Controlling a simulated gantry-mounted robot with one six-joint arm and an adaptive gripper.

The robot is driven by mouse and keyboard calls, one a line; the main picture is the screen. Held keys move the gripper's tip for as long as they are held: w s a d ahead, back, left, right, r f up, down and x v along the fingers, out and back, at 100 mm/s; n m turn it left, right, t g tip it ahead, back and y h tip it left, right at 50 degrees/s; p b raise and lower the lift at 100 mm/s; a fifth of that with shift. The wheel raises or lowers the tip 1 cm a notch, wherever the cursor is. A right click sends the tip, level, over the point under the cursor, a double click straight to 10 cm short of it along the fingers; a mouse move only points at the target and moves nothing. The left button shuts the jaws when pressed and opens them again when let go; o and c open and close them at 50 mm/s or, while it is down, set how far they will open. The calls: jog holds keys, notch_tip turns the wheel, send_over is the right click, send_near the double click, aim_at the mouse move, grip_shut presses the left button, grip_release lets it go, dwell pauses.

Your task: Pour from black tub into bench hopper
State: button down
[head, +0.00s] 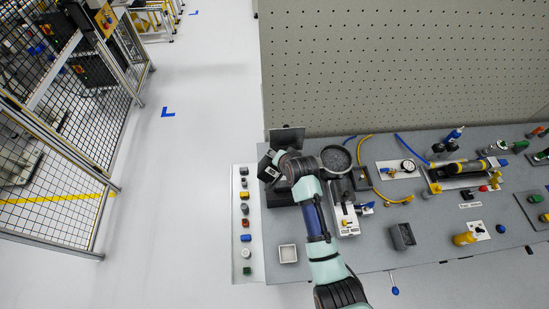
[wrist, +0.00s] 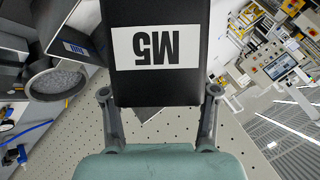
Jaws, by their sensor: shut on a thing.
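My gripper (wrist: 159,95) is shut on the black tub (wrist: 160,84), with one finger on each side of it. The tub's white label reads M5 and appears upside down in the wrist view. In the head view the tub (head: 267,169) looks tilted at the left end of the bench, partly behind my wrist. Its opening and contents are hidden. A dark hopper (head: 287,136) stands at the bench's left end, close to the tub and largely covered by my arm.
A round bowl (head: 335,158) of grey small parts stands right of the hopper. A grey perforated panel (head: 400,65) rises behind the bench. A button strip (head: 244,222) lies at left.

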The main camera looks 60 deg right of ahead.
jog(key=shift+f, duration=1.55)
jog(key=shift+s+d+r+m+t+y+b, duration=0.1)
jog(key=shift+s+d+m+t+y+b, duration=0.15)
jog(key=shift+d+m+t+y+b, duration=0.55)
jog(key=shift+a+r+g+y, duration=0.1)
jog(key=shift+r+g+y, duration=0.2)
jog(key=shift+y, duration=0.2)
jog(key=shift+a+f+p, duration=0.15)
jog(key=shift+a+p, duration=0.1)
jog(key=shift+p, duration=0.05)
jog(key=shift+m+t+y, duration=0.3)
jog(key=shift+t+y, duration=0.2)
jog(key=shift+y, duration=0.4)
jog(key=f+b, duration=0.1)
jog(key=f, duration=0.1)
jog(key=d+f+b, duration=0.1)
jog(key=f+b, duration=0.1)
jog(key=shift+s+d+f, duration=0.1)
jog(key=shift+s, duration=0.1)
jog(key=shift+f+b, duration=0.1)
jog(key=shift+b, duration=0.2)
